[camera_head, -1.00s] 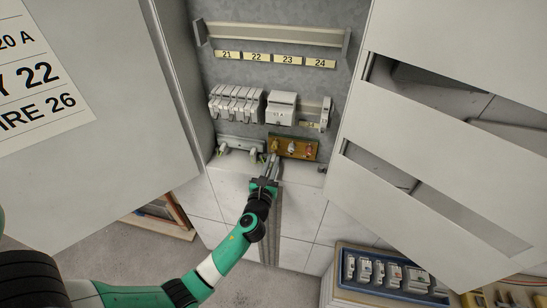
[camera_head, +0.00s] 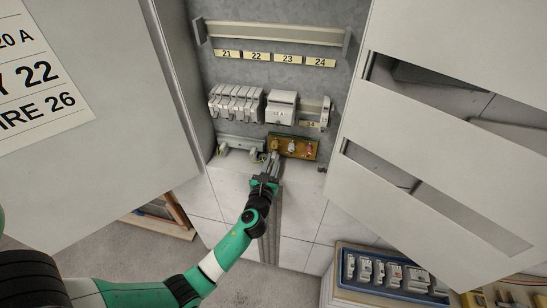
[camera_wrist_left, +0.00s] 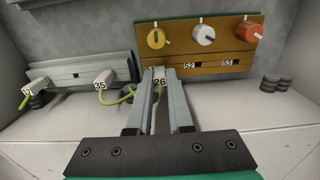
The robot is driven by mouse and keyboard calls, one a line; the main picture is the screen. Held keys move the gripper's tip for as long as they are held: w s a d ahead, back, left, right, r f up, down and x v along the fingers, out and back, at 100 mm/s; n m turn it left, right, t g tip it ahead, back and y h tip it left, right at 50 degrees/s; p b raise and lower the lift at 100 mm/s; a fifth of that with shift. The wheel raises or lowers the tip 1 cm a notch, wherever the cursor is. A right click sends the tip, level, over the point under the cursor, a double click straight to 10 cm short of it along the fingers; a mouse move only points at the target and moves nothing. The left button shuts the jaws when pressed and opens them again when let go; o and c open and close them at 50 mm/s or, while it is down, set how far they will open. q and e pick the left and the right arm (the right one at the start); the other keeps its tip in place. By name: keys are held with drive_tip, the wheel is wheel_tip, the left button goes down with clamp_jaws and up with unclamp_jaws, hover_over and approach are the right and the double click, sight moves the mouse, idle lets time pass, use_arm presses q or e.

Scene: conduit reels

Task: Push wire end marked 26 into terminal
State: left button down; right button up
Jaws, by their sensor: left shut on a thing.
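The white wire end marked 26 (camera_wrist_left: 159,76) is between the fingertips of my left gripper (camera_wrist_left: 159,88), which is shut on it. In the head view my left gripper (camera_head: 273,160) reaches up to the lower left part of the brown terminal board (camera_head: 307,150). The wire end is right at the board's lower left edge. Any slot behind it is hidden, so I cannot tell whether it is inserted. My right gripper is out of view.
A grey rail (camera_wrist_left: 70,73) left of the board carries wire ends marked 35 (camera_wrist_left: 102,80) and another, with green-yellow wires. Breakers (camera_head: 235,103) sit above. Cabinet doors stand open on both sides. A blue tray (camera_head: 343,254) of modules stands lower right.

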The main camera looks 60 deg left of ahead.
use_arm(q)
drive_tip(key=shift+w+a, duration=0.1)
drive_tip(key=shift+a, duration=0.05)
drive_tip(key=c, duration=0.7)
unclamp_jaws()
drive_tip(key=shift+c, duration=0.2)
drive_tip(key=shift+s+d, duration=0.2)
drive_tip(key=shift+d, duration=0.15)
drive_tip(key=p+v, duration=0.2)
drive_tip(key=v, duration=0.8)
drive_tip(key=shift+s+d, duration=0.25)
drive_tip(key=shift+s, duration=0.05)
